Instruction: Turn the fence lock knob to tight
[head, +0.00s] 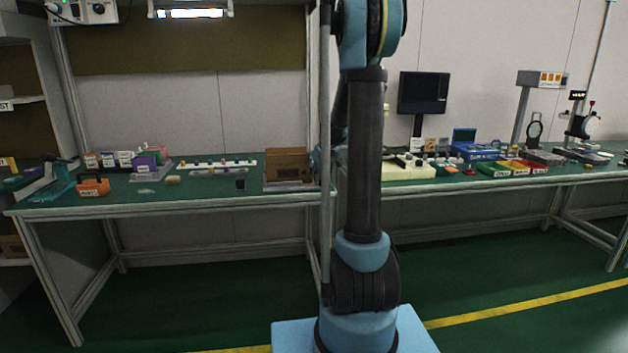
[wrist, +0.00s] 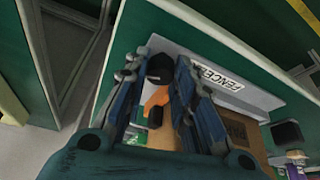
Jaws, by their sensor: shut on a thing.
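In the wrist view, my gripper (wrist: 162,62) is closed around a black round knob (wrist: 159,70), with one blue finger on each side of it. An orange part (wrist: 155,98) shows between the fingers just below the knob. A white strip with the word FENCE (wrist: 222,77) runs beside the right finger. The knob's setting cannot be read, as the fingers hide much of the area around it. In the head view my arm blocks the sight of the knob and of most of my gripper.
A brown block-like fixture (head: 288,163) stands on the green bench (head: 215,188) left of my arm. Small parts and an orange bin (head: 93,188) lie further left. Right of my arm are a monitor (head: 423,93), coloured trays (head: 512,168) and gauges. The floor before the bench is clear.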

